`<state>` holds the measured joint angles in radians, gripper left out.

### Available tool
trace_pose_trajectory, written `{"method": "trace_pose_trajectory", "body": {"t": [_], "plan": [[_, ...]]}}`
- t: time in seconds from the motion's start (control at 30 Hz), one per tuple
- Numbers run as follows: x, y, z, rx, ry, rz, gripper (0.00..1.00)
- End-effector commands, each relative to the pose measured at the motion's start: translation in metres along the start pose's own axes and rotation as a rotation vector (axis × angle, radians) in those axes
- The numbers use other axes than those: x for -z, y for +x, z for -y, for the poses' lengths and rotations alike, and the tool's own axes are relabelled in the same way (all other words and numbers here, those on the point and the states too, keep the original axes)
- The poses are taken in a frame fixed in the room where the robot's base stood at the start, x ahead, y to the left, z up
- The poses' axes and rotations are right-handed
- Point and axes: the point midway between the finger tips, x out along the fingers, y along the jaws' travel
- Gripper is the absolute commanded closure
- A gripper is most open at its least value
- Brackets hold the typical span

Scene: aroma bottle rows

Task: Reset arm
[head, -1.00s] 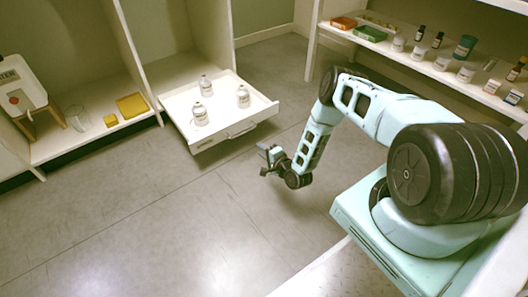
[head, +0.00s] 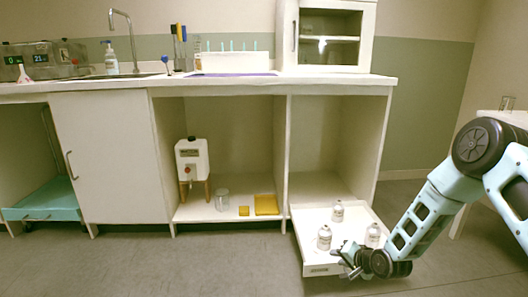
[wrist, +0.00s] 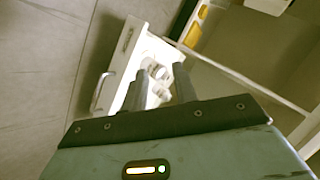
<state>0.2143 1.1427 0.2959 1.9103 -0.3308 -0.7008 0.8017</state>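My arm reaches in from the right in the head view, bent, with my gripper (head: 347,258) low in front of the pulled-out white drawer (head: 322,269). In the wrist view the two dark fingers of my gripper (wrist: 160,86) stand apart with nothing held between them. Bottles in the drawer show beyond the fingers. The drawer holds three bottles: one at the back (head: 338,211), one at the left (head: 324,237) and one at the right (head: 373,235). In the head view the gripper overlaps the drawer's front right corner; whether it touches is unclear.
A white counter (head: 240,83) runs above the open cabinets. A water dispenser (head: 192,160), a clear glass (head: 222,200) and a yellow tray (head: 266,205) stand on the low shelf. A teal drawer (head: 42,204) is at the left. The floor (head: 150,265) in front is clear.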

Motion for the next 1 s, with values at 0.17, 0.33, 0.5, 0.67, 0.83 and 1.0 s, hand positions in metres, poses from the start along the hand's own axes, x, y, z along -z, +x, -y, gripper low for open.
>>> {"method": "trace_pose_trajectory", "body": {"t": [0.17, 0.33, 0.5, 0.67, 0.83, 1.0], "plan": [[-0.038, -0.051, 0.078, -0.083, -0.24, 0.156, 0.71], [-0.083, -0.117, 0.126, -0.16, -0.464, 0.307, 0.71], [-0.13, -0.197, 0.155, -0.223, -0.686, 0.46, 0.71], [-0.171, -0.278, 0.162, -0.274, -0.881, 0.603, 0.71], [-0.201, -0.348, 0.153, -0.309, -1.036, 0.727, 0.71], [-0.22, -0.401, 0.14, -0.331, -1.15, 0.822, 0.71]]}}
